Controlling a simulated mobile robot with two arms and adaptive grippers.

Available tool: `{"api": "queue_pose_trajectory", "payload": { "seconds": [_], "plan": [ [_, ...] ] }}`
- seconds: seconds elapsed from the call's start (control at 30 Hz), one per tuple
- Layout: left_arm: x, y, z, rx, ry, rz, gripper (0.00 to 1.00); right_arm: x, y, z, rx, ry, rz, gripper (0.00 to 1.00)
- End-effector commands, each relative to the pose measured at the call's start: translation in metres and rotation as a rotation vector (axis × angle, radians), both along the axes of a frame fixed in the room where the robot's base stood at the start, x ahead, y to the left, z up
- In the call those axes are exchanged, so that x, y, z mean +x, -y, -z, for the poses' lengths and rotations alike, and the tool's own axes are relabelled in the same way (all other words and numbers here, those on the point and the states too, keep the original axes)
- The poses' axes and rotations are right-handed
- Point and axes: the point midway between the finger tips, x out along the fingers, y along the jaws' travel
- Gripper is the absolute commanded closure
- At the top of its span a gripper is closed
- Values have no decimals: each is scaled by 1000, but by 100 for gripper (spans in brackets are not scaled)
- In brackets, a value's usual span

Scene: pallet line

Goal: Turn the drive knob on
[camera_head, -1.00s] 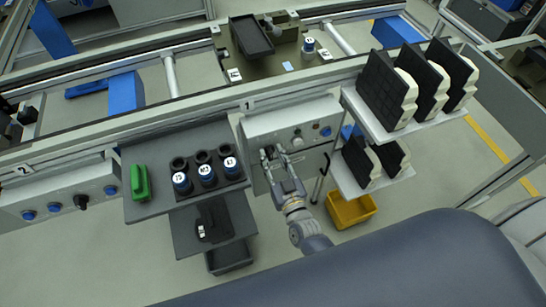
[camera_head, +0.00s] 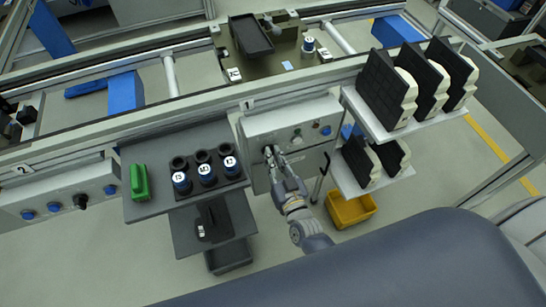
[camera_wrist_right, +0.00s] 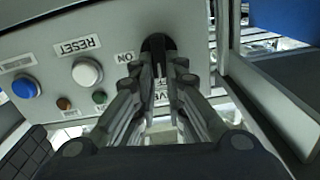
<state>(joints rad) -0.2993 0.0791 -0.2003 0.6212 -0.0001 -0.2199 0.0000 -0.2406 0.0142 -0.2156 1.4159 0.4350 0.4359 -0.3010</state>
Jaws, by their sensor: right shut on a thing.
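The drive knob (camera_wrist_right: 157,45) is a black knob on the grey control panel (camera_wrist_right: 110,30) in the right wrist view, near an ON label. My right gripper (camera_wrist_right: 160,75) is shut on the knob, one finger on each side. The fingers partly cover the knob and the lettering by it. In the head view my right gripper (camera_head: 271,153) is at the left part of the panel (camera_head: 293,120), where it mostly hides the knob. The knob's exact turn angle is hard to read. My left gripper is not in view.
The panel also has a white RESET button (camera_wrist_right: 87,72) and a blue button (camera_wrist_right: 25,87). A shelf (camera_head: 150,208) with a green object (camera_head: 140,182) and several labelled cylinders is on the left. A rack of black-and-white parts (camera_head: 385,130) and a yellow bin (camera_head: 351,208) are on the right.

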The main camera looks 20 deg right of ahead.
Motion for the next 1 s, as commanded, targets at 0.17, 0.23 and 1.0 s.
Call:
{"api": "queue_pose_trajectory", "payload": {
  "seconds": [0.17,0.23,1.0],
  "plan": [
    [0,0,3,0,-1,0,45,0,3,1,144,-5,-1,100],
    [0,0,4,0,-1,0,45,0,4,2,208,-7,-1,100],
    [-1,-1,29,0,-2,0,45,0,14,12,943,-31,-2,100]
  ]
}}
